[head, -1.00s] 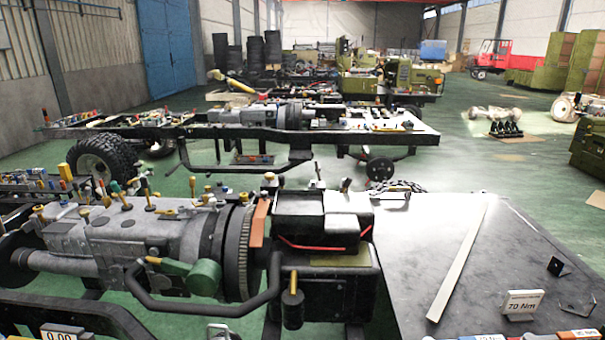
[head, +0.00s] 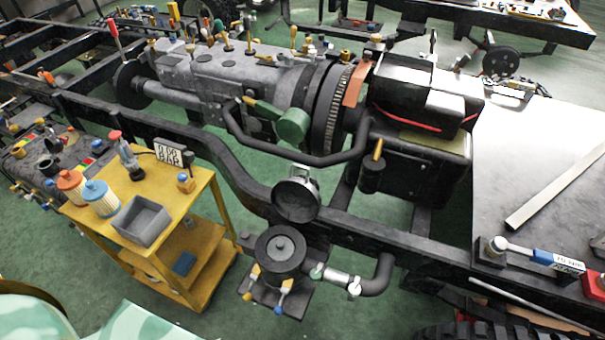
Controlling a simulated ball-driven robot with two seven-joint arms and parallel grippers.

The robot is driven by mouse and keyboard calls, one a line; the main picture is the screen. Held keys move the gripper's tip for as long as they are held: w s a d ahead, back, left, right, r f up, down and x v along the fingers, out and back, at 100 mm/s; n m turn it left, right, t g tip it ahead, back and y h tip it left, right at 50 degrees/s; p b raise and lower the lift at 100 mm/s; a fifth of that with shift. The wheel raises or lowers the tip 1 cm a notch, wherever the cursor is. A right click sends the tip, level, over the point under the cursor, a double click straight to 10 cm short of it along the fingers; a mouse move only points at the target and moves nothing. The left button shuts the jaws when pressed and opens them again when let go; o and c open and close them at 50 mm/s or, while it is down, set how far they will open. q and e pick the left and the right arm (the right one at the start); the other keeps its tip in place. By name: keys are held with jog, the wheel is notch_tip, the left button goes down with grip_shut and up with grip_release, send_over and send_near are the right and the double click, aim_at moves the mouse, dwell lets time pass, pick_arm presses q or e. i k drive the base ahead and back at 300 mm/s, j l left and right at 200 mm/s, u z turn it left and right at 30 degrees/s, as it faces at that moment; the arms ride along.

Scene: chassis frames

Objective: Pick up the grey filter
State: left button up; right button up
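I cannot make out a filter that is plainly grey. On the yellow cart (head: 152,192) at the left stand two pleated filters, an orange-topped filter (head: 72,184) and a blue-topped filter (head: 101,196), side by side. An empty-looking grey bin (head: 142,221) sits at the cart's front edge. Right of the cart, a round dark housing (head: 281,251) holds a dark disc with a knob in its middle; whether this is a filter I cannot tell. A round lid-like part (head: 296,198) stands tilted behind it. Neither of my grippers is in view.
A black chassis rail (head: 236,180) runs behind the cart and housing, carrying the grey gearbox (head: 235,80). A metal worktop (head: 540,135) lies at the right, with a blue-handled torque wrench (head: 545,258) near its front. Green floor shows between cart and housing.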

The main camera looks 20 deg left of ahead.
aim_at(280, 248)
jog(key=u, duration=0.9)
